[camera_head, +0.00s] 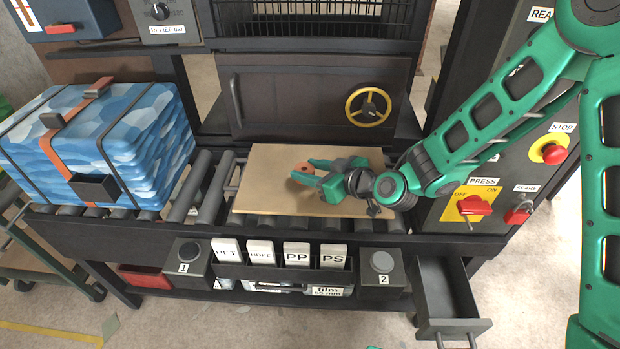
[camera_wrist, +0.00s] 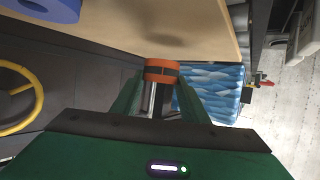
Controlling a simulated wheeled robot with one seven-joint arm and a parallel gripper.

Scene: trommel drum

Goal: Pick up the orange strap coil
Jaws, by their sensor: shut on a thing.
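The orange strap coil (camera_head: 303,168) is between the fingers of my gripper (camera_head: 312,177), over the left-middle part of the tan board (camera_head: 262,205) in the head view. In the wrist view the coil (camera_wrist: 161,70) shows as an orange ring with a dark band, at the fingertips of my gripper (camera_wrist: 161,88). My gripper is shut on it. The fingers hide part of the coil. A shadow lies on the board in the wrist view, and the coil appears to be held above the board.
The board lies on conveyor rollers (camera_head: 187,187), with a strapped blue bale (camera_head: 140,135) to the left. A yellow handwheel (camera_head: 368,107) is behind. A blue round object (camera_wrist: 42,8) is in the wrist view. A control panel (camera_head: 480,192) stands right; an open drawer (camera_head: 447,295) juts out in front.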

